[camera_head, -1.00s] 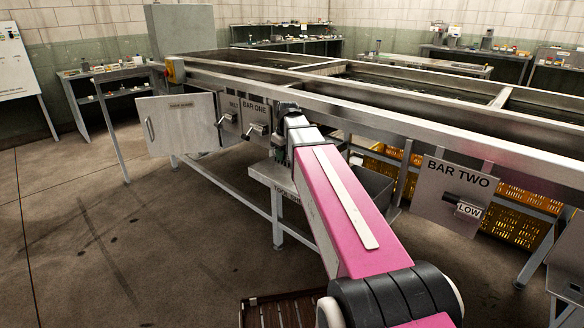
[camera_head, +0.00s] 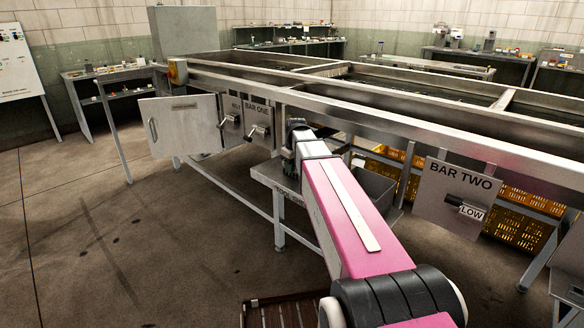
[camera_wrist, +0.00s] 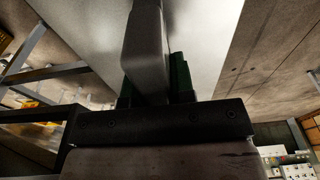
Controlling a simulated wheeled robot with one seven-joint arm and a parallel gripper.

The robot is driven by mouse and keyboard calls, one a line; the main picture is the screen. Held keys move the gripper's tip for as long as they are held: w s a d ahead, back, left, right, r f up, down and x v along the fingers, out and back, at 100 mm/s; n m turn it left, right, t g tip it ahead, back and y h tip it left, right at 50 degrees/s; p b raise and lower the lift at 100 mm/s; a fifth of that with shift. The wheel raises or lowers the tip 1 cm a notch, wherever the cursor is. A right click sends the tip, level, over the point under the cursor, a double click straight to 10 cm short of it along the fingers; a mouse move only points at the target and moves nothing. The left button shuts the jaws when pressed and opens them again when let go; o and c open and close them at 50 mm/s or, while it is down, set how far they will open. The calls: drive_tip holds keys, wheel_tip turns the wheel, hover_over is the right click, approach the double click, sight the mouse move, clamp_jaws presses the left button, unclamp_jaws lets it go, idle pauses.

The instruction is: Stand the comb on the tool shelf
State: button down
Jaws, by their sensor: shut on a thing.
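My gripper (camera_wrist: 154,82) shows in the wrist view with its green fingers on both sides of a thick grey piece (camera_wrist: 143,45). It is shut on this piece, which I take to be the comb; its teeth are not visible. In the head view my gripper (camera_head: 290,163) is mostly hidden behind my pink arm, just above the tool shelf (camera_head: 262,174). I cannot tell whether the comb touches the shelf.
The sizer frame (camera_head: 400,113) runs above and behind the shelf. The BAR ONE panel (camera_head: 258,125) with its handle is close left, beside an open door (camera_head: 180,125). A grey bin (camera_head: 373,187) and the BAR TWO panel (camera_head: 455,195) are right. The floor at left is clear.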

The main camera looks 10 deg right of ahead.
drive_tip(key=shift+f, duration=0.2)
drive_tip(key=c, duration=1)
unclamp_jaws()
drive_tip(key=shift+o, duration=0.2)
drive_tip(key=shift+r, duration=0.15)
drive_tip(key=r, duration=0.8)
drive_tip(key=s+r, duration=0.1)
drive_tip(key=r, duration=0.3)
drive_tip(key=shift+s+d, duration=0.1)
drive_tip(key=shift+d, duration=0.3)
